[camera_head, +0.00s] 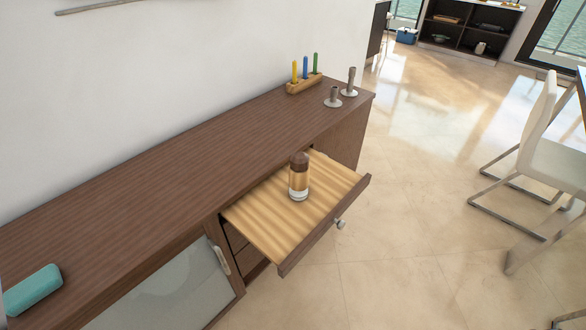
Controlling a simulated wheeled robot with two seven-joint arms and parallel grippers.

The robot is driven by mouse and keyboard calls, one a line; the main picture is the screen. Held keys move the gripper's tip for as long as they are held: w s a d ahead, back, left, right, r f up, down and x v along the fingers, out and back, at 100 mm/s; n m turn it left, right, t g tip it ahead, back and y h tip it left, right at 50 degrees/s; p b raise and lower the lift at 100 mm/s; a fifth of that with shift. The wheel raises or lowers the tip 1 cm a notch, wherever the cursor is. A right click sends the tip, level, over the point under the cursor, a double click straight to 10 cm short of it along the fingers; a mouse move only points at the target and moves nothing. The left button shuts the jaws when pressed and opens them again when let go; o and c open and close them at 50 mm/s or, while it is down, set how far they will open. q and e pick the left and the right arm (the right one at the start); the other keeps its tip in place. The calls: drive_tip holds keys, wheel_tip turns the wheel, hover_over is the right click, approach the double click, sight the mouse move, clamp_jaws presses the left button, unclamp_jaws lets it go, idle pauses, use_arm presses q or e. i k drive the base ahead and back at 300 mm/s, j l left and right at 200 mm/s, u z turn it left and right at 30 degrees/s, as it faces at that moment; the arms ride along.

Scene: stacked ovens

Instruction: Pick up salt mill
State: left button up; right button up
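The salt mill (299,178) stands upright in the open drawer (262,226) of the brown wooden sideboard. It has a dark brown top, a tan middle and a pale, partly clear lower part. The drawer is pulled out, with a light striped wood bottom and a round metal knob (341,224) on its front. Neither of my grippers shows in the head view, and nothing touches the mill.
On the sideboard top (170,180) lies a teal rounded block (32,289). Colored candles in a wooden holder (305,84) and two grey candlesticks (334,97) stand at its far end. A white chair (550,145) stands at right. The tiled floor (420,220) between is clear.

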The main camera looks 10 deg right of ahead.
sight(298, 185)
drive_tip(key=k+l+z, duration=0.1)
drive_tip(key=z, duration=0.3)
drive_tip(key=k+l+z, duration=0.15)
drive_tip(key=z, duration=0.3)
drive_tip(key=k+l+z, duration=0.15)
drive_tip(key=z, duration=0.25)
